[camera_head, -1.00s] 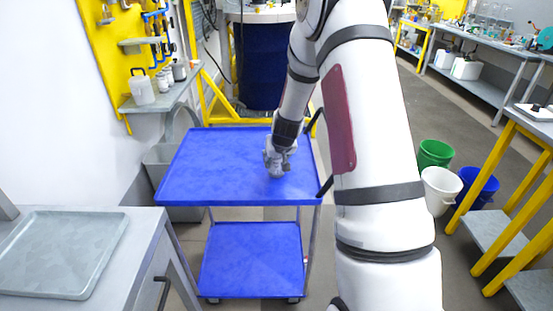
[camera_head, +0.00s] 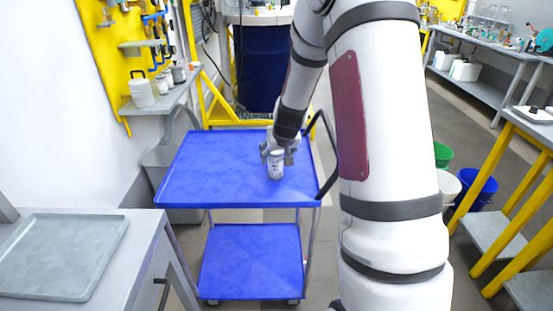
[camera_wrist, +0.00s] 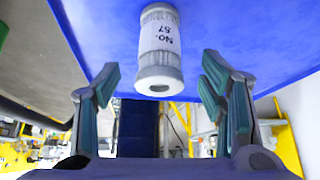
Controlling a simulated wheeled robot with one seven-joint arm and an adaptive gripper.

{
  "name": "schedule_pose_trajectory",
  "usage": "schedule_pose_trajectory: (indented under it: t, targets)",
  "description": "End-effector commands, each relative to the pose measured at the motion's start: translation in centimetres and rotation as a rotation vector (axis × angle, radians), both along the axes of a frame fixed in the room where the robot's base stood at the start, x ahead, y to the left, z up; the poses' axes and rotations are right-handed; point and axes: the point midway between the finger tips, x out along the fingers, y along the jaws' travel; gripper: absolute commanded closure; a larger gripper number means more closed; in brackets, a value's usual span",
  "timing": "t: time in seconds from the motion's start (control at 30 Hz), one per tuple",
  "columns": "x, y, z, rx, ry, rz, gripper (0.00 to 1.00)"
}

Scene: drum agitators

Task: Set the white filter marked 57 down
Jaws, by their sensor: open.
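The white filter (camera_head: 276,165) stands upright on the top shelf of the blue cart (camera_head: 215,165), towards its right side. In the wrist view the filter (camera_wrist: 160,45) shows a label reading "No. 57", grey ends and a hole in its near end.
The rest of the cart top is bare. A grey tray (camera_head: 62,213) lies on the counter at the left. A wall shelf (camera_head: 165,100) with several containers is behind it. Blue (camera_head: 480,187) and white (camera_head: 447,187) buckets stand on the floor at the right.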

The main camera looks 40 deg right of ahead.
Motion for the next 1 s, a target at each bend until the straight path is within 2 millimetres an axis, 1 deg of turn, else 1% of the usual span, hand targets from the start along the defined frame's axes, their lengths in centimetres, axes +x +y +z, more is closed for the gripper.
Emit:
schedule_pose_trajectory:
  t: [0.03,0.2,0.37,0.47,0.57,0.67,0.7,0.77,0.8,0.87,0.9,0.97,1.0]
  targets:
    - [-0.5,0.2,1.1,-0.002,-0.003,0.001,0.36]
    - [-1.9,0.8,3.3,-0.002,-0.002,0.002,0.36]
    - [-2.6,1.1,4.5,-0.001,-0.001,0.001,0.36]
    - [-2.9,1.7,5.3,0.004,-0.002,0.009,0.36]
    - [-3.7,3.7,7.1,0.018,0.002,0.040,0.36]
    - [-5.3,7.0,9.8,0.042,0.011,0.090,0.36]
    - [-6.3,8.4,11.0,0.053,0.020,0.113,0.36]
    - [-8.0,10.7,12.7,0.067,0.033,0.150,0.36]
    - [-9.3,12.1,13.7,0.077,0.045,0.171,0.36]
    - [-11.4,14.0,15.0,0.086,0.063,0.204,0.36]
    - [-12.8,15.2,15.8,0.091,0.075,0.224,0.36]
    - [-15.1,16.8,16.8,0.096,0.094,0.254,0.36]
    - [-16.8,17.8,17.4,0.098,0.110,0.272,0.36]
